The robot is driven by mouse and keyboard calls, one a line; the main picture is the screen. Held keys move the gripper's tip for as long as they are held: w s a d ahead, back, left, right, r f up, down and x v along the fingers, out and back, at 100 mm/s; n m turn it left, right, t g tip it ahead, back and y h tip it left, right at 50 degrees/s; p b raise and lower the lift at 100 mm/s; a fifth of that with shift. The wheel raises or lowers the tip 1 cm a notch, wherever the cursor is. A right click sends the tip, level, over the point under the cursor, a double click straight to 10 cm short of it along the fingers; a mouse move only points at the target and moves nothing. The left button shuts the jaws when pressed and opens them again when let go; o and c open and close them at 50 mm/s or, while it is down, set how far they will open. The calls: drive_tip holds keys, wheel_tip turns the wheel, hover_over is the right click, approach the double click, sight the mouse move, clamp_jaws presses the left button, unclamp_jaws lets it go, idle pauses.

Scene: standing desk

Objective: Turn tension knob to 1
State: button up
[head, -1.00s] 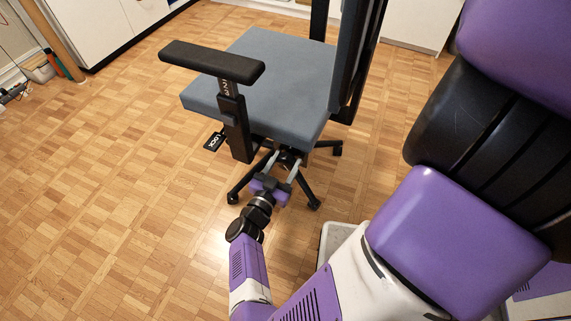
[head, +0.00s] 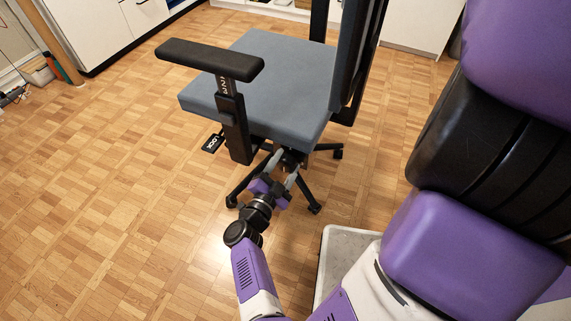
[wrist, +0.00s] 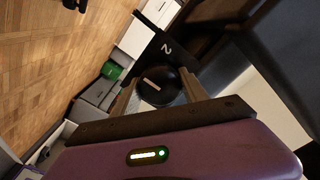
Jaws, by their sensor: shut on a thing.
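The grey-blue office chair (head: 275,80) stands on the wood floor with its black armrest toward me. A white digit 2 (wrist: 166,48) shows on the dark part beside the knob. No digit 1 can be made out. In the head view the knob is too small and shaded to make out.
A lever tag marked LOCK (head: 212,143) hangs below the seat, left of the armrest post (head: 234,125). The chair's black base legs (head: 310,192) spread close around my gripper. A grey tray-like thing (head: 333,265) lies right of my forearm. The floor at left is clear.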

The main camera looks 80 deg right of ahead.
drive_tip(key=shift+f, duration=0.1)
idle(0.3)
drive_tip(key=o, duration=1.4)
drive_tip(key=shift+c, duration=0.2)
